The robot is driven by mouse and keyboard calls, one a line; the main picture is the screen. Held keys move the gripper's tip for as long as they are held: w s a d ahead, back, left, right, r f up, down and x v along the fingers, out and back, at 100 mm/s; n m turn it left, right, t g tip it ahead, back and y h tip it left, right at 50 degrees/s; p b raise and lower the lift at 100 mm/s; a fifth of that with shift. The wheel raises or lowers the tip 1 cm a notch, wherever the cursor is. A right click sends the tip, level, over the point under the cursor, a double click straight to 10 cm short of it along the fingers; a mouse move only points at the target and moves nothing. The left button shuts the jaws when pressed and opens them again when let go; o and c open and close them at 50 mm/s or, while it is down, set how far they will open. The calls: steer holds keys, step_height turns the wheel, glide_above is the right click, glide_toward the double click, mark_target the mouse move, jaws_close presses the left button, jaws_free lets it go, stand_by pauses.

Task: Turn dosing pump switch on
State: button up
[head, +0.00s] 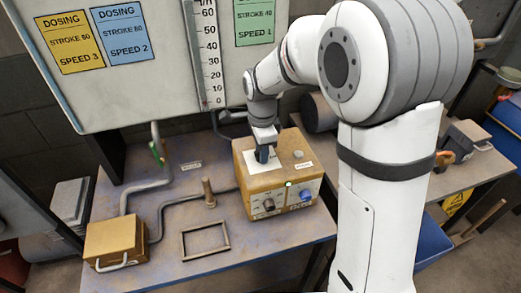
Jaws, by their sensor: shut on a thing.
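The dosing pump (245,190) is an orange-brown box with a grey front panel, standing on the bench. A white plate (250,163) lies on its top. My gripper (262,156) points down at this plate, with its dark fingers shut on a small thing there. That thing, seemingly the pump switch, is hidden by the fingers, so its position cannot be told. The front panel carries a dark knob (268,204), a blue knob (306,195) and a lit green lamp (288,184). A round grey button (298,154) sits on the top, right of my gripper.
A board with yellow (72,41), blue (122,32) and green (255,20) dosing cards and a scale (206,60) hangs behind. An upright wooden peg (208,192), an empty frame (205,240) and an orange box (115,238) with pipes stand on the bench, left of the pump.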

stand_by(0.3)
steer(key=o, duration=1)
step_height(320, 180, up, 8)
steer(key=shift+f, duration=0.1)
steer(key=s+d+n+t, duration=0.1)
steer(key=s+d+n, duration=0.3)
steer(key=s+n, duration=0.1)
steer(key=s+d+n+t, duration=0.1)
steer(key=s+d+n, duration=0.4)
steer(key=s, duration=0.3)
steer(key=s+d+n+t, duration=0.1)
steer(key=s+d+n, duration=0.4)
steer(key=s, duration=0.1)
steer(key=shift+s+d, duration=0.1)
steer(key=shift+s, duration=0.05)
